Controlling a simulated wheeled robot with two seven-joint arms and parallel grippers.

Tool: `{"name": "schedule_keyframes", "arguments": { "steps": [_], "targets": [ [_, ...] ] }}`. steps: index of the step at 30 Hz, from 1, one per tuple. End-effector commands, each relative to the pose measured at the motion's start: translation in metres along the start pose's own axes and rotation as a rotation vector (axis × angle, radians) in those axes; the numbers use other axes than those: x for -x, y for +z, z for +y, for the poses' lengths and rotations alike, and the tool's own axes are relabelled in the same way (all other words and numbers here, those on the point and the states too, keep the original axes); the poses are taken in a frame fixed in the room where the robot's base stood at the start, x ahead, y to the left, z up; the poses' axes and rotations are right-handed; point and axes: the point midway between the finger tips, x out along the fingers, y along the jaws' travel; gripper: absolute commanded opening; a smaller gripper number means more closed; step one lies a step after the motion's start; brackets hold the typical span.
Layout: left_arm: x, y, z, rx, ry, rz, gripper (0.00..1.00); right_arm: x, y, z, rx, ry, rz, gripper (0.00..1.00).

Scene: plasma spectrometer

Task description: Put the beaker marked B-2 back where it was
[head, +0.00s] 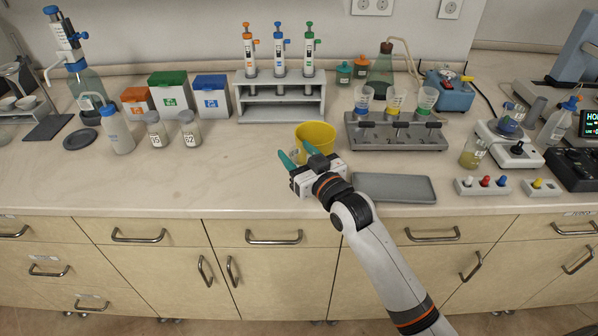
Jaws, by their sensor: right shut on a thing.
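My right gripper (299,155) is over the front of the bench, with its teal fingers closed on a small clear glass beaker (295,152). The fingers hide much of this beaker, and I cannot read a mark on it. A yellow tub (318,134) stands just behind the gripper. Another beaker (473,153) with yellowish liquid and a small label stands at the right, left of the white device. Its label is too small to read. My left gripper is not in view.
A grey tray (394,188) lies right of the gripper, near the front edge. A grey filtration rack (398,133) with several cups stands behind it. A pipette stand (280,97) and lidded boxes (168,92) are at the back. The bench left of the gripper (225,170) is clear.

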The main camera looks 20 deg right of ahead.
Motion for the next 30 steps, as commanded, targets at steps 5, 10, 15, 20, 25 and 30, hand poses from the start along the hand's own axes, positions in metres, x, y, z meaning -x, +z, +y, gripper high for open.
{"name": "schedule_keyframes", "arguments": {
  "steps": [5,10,15,20,25,30],
  "targets": [
    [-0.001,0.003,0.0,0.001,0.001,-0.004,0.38,0.001,-0.022,0.0,0.0,0.0,0.004,0.27],
    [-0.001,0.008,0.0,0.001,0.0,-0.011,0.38,0.001,-0.04,0.0,0.001,0.0,0.0,0.27],
    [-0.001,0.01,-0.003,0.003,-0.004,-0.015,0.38,0.001,-0.041,0.0,0.001,0.0,-0.002,0.27],
    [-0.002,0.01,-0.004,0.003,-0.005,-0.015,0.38,0.001,-0.043,0.0,0.001,0.0,-0.002,0.27],
    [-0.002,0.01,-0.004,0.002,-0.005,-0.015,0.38,0.001,-0.044,0.0,0.001,0.0,-0.001,0.61],
    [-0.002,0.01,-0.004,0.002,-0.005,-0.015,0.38,0.001,-0.043,0.0,0.001,0.0,-0.001,0.61]
  ]
}}
